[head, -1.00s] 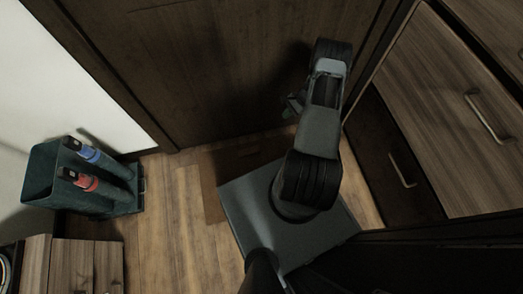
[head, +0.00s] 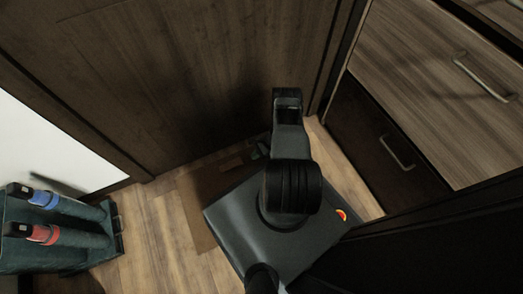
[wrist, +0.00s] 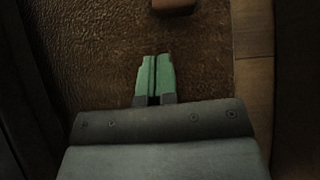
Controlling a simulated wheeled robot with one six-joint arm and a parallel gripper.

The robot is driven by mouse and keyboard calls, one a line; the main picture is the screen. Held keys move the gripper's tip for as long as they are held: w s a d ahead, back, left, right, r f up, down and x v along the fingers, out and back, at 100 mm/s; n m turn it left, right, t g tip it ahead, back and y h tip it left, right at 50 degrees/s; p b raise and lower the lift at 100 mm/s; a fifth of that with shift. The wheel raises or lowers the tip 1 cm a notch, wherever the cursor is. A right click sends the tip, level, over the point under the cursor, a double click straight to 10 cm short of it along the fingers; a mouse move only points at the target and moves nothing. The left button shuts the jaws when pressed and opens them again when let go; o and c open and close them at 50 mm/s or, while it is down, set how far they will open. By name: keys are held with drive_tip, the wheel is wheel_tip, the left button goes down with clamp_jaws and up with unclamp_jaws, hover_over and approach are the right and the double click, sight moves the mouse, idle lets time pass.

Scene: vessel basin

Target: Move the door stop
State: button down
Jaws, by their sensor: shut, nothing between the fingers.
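A small brown block (wrist: 174,5), which looks like the door stop, is cut off by the top edge of the wrist view. It lies on a dark brown textured mat (wrist: 90,60). A small brown piece, likely the same block, shows near the foot of the door in the head view (head: 231,163). My gripper (wrist: 155,57) has green fingers that are shut together with nothing between them. The fingertips point toward the block and are apart from it. In the head view my arm hides most of the gripper.
A large dark wooden door (head: 200,70) stands ahead. Drawers with metal handles (head: 400,150) are close on the right. A dark green rack (head: 60,250) with a blue-banded and a red-banded bottle stands at left. Wooden floor (head: 155,220) is clear between the rack and my base.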

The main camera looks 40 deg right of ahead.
sight(238, 162)
drive_tip(key=shift+w+a+f, duration=0.15)
drive_tip(key=shift+w+a, duration=0.05)
drive_tip(key=shift+a, duration=0.9)
drive_tip(key=shift+w+a+f, duration=0.1)
drive_tip(key=shift+w+a, duration=0.05)
drive_tip(key=shift+a, duration=0.95)
drive_tip(key=shift+a, duration=0.1)
